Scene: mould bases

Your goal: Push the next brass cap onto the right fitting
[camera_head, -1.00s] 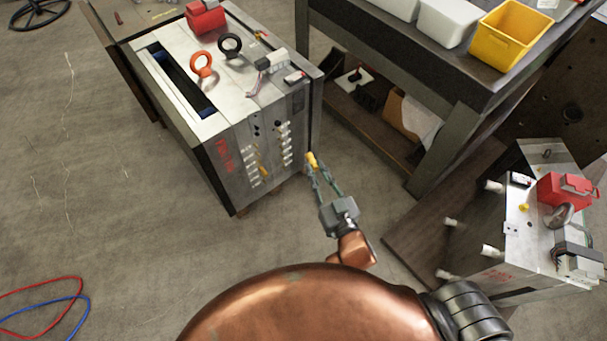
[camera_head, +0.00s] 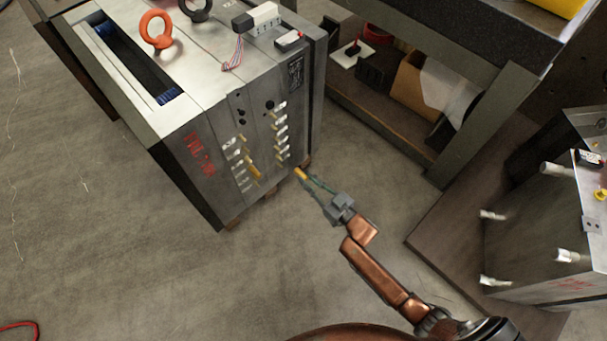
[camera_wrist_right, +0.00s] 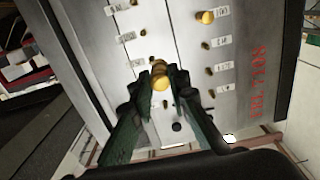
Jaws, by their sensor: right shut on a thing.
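My right gripper (camera_head: 303,178) is shut on a brass cap (camera_head: 299,173), just right of and in front of the fitting face of the steel mould base (camera_head: 215,135). In the right wrist view the same brass cap (camera_wrist_right: 160,76) sits between the fingertips of my right gripper (camera_wrist_right: 163,80), with the labelled face behind it. I cannot tell whether it touches a fitting. Small brass fittings (camera_wrist_right: 205,45) stand in two columns beside white labels. A larger brass cap (camera_wrist_right: 205,17) sits in one column. The spot behind the held cap is hidden. My left gripper is not in view.
An orange lifting ring (camera_head: 156,30) and a connector block (camera_head: 265,17) stand on top of the mould base. A dark workbench (camera_head: 470,40) with a lower shelf is behind at right. Another mould block (camera_head: 540,220) with white pegs lies at right.

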